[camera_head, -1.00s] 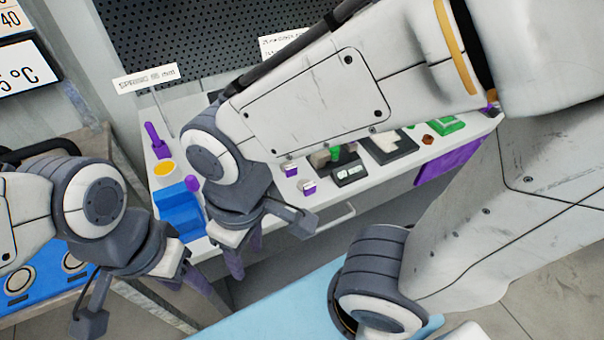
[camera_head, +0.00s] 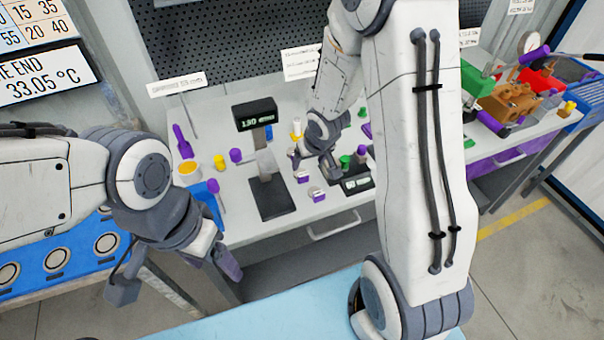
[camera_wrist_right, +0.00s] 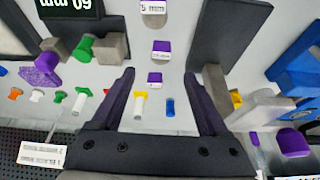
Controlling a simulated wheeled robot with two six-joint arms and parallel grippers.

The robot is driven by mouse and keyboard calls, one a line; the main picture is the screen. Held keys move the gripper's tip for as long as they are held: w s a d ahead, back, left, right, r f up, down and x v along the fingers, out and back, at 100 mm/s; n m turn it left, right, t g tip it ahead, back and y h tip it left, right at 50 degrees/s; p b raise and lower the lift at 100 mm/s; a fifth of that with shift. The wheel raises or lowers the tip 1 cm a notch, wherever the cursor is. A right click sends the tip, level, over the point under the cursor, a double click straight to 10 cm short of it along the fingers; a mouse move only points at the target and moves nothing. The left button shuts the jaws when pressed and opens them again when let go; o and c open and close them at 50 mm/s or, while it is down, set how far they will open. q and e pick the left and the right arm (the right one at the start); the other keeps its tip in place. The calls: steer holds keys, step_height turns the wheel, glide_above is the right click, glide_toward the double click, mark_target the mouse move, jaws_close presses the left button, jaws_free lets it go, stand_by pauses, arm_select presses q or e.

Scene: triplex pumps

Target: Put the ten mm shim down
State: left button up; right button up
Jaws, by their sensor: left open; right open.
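My right gripper (camera_wrist_right: 160,82) is open above the bench in the right wrist view. A small purple-topped block (camera_wrist_right: 155,80) shows between its fingers, apart from both; its label is too small to read. Two similar labelled blocks stand in line with it: one in the middle (camera_wrist_right: 161,50) and one marked 5 mm (camera_wrist_right: 153,12). I cannot tell which is the ten mm shim. In the head view, two of the blocks (camera_head: 302,176) (camera_head: 316,194) sit near the bench front, beside the right gripper (camera_head: 312,163). My left gripper (camera_head: 205,272) is open and empty, low in front of the bench.
A black stand with a lit display (camera_head: 255,115) is left of the right gripper. A small black display (camera_head: 357,184) lies to its right. A blue bin (camera_head: 206,205) and yellow cup (camera_head: 188,170) are at the left. A brown pump (camera_head: 508,100) is at the right.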

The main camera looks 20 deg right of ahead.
mark_target(303, 173)
steer(key=b+x, duration=0.5)
steer(key=x, duration=0.4)
steer(key=shift+w+a+f, duration=0.1)
steer(key=shift+a+f, duration=0.05)
steer(key=shift+f, duration=0.2)
steer(key=shift+r, duration=0.1)
jaws_close()
